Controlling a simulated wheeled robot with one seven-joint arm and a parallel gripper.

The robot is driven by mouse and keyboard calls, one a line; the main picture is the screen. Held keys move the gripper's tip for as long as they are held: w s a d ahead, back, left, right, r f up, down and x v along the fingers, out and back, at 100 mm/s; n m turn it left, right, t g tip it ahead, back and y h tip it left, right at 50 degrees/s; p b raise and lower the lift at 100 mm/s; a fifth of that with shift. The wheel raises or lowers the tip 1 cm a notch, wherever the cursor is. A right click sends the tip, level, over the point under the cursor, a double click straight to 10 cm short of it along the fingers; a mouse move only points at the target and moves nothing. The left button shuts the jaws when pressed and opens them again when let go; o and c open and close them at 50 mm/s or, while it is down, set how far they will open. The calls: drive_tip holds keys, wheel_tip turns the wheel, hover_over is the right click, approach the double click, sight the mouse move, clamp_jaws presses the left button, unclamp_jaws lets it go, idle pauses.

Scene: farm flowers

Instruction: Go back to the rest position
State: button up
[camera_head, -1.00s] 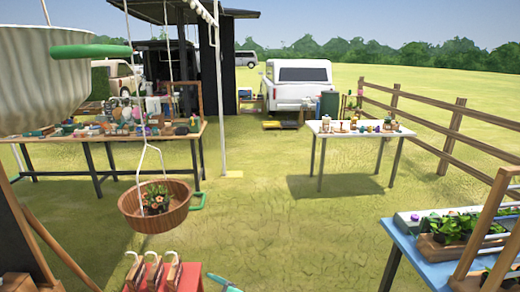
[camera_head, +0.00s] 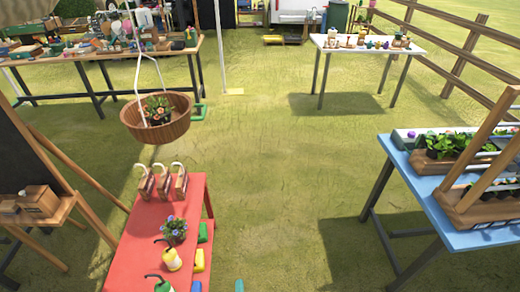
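My gripper cannot be made out in the head view. A small teal shape (camera_head: 239,286) just enters at the bottom edge, right of the red table. Too little of it shows to tell what it is. The red table (camera_head: 140,240) stands below and left of the middle. A hanging brown basket (camera_head: 172,130) with an orange flower pot hangs behind this table.
A blue table (camera_head: 465,238) with planters in wooden racks stands at the right. A white table (camera_head: 372,47) and a long wooden table (camera_head: 110,55) with many goods stand farther back. A wooden easel (camera_head: 65,185) is at the left. The grass in the middle is clear.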

drive_tip(key=s+d+r+n+t, duration=0.1)
drive_tip(key=s+r+n, duration=0.4)
drive_tip(key=s, duration=0.4)
drive_tip(key=s+d+r+n+t+h, duration=0.1)
drive_tip(key=s+r+n, duration=0.4)
drive_tip(key=s, duration=0.4)
drive_tip(key=shift+d+r+h, duration=0.25)
drive_tip(key=shift+r+h, duration=0.05)
drive_tip(key=shift+r, duration=0.05)
